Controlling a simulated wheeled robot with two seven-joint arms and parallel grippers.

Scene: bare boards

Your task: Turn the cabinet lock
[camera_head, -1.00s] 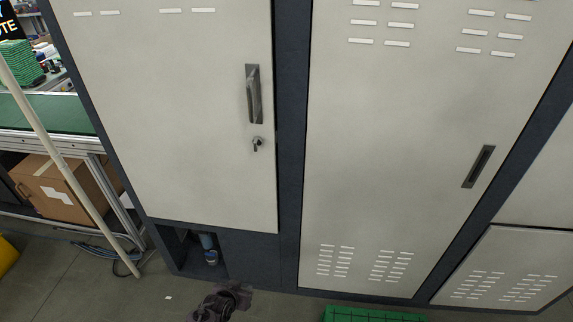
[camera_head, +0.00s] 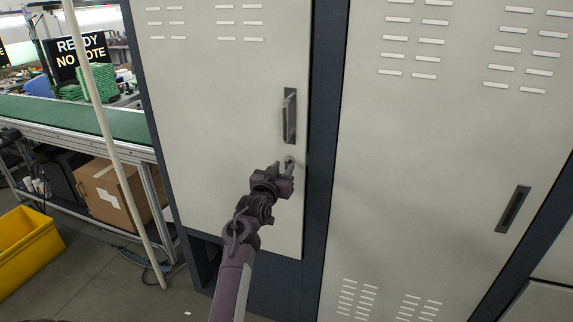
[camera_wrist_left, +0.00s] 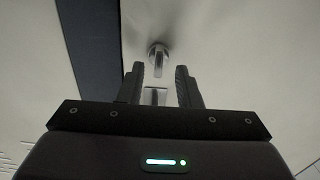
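The cabinet lock (camera_head: 289,160) is a small metal cylinder with a key in it, on the pale left door (camera_head: 215,120) below the dark door handle (camera_head: 289,116). In the head view my left gripper (camera_head: 286,170) is right at the lock and partly covers it. In the left wrist view the lock (camera_wrist_left: 158,50) is just beyond the fingertips, with its key pointing down between them. There the left gripper (camera_wrist_left: 160,70) is open, one finger on each side of the key with gaps showing. My right gripper is not in view.
A dark frame post (camera_head: 322,150) stands right of the door, then a taller cabinet door (camera_head: 430,170) with a recessed handle. At left are a pale pole (camera_head: 112,140), a green conveyor (camera_head: 70,115), a cardboard box (camera_head: 105,195) and a yellow bin (camera_head: 25,250).

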